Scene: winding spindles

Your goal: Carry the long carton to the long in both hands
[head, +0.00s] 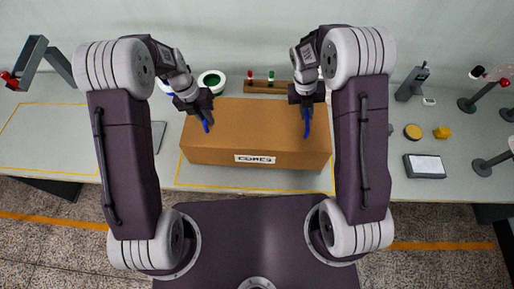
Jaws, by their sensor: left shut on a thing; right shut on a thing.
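The long carton (258,118) is a brown box with a white label reading "CORES" on its near side. It is at the middle of the workbench, over a yellow-outlined area; I cannot tell whether it rests on the bench or is slightly raised. My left gripper (206,122) is shut on the carton near its left end, with a blue finger showing over the top. My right gripper (307,122) is shut on the carton towards its right end, also with a blue finger showing. The gripped parts are partly hidden by the grippers.
The grey workbench (440,140) has another yellow-outlined area (45,135), empty, at the left. A wooden rack (262,87) and a green-centred ring (211,82) stand behind the carton. A tablet-like pad (425,166), a yellow piece (442,132) and stands are at the right.

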